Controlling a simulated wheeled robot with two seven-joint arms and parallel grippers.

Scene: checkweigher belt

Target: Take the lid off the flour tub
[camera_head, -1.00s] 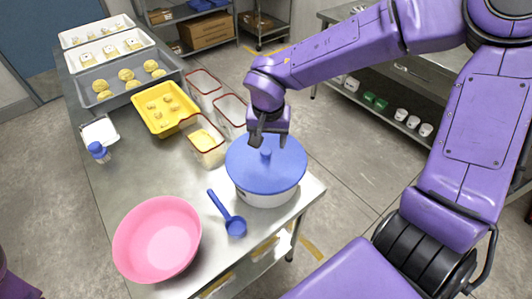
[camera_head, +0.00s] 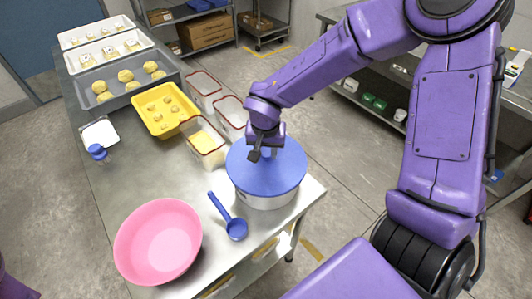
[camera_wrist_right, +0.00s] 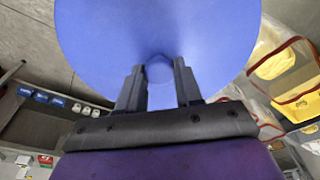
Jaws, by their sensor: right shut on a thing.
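The flour tub (camera_head: 264,201) is white and round and stands at the near right corner of the steel table. Its blue lid (camera_head: 280,181) sits on top, flat on the rim. My right gripper (camera_head: 264,155) is over the lid's middle, shut on the lid's knob. In the right wrist view the two dark fingers of the right gripper (camera_wrist_right: 160,85) stand on either side of the blue knob (camera_wrist_right: 159,70), and the lid (camera_wrist_right: 160,25) fills the space beyond. My left gripper is not in view.
A blue scoop (camera_head: 235,228) and a pink bowl (camera_head: 158,240) lie left of the tub on the table (camera_head: 150,180). Clear bins with red rims (camera_head: 203,140) stand behind it. A yellow tray (camera_head: 165,108) and trays of dough are farther back. Bare table lies left of the tub.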

